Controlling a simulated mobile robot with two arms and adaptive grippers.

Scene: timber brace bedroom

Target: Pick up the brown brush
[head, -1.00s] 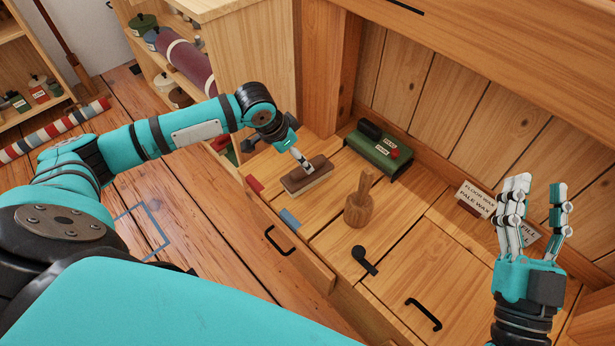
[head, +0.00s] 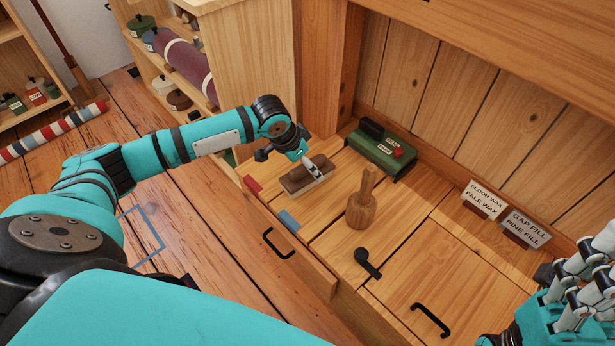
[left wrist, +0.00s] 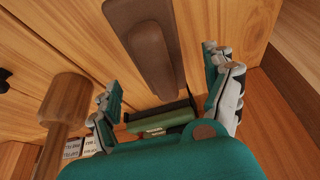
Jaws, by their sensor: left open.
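The brown brush (head: 296,181), a long block with a raised grip, lies flat on the wooden bench top. My left gripper (head: 313,169) is above it and hides part of its far end. In the left wrist view the brush (left wrist: 150,52) shows ahead, between the directions of the two sides of my open left gripper (left wrist: 160,85). Nothing is held in it, and I cannot tell whether a finger touches the brush. My right gripper (head: 590,285) is at the lower right, partly cut off, its fingers spread and empty, away from the brush.
A wooden mallet (head: 362,202) stands right of the brush; a green box (head: 381,150) lies behind it. Red (head: 253,184) and blue (head: 289,219) blocks sit at the front edge. Label signs (head: 485,200) stand along the back. The bench's right part is mostly clear.

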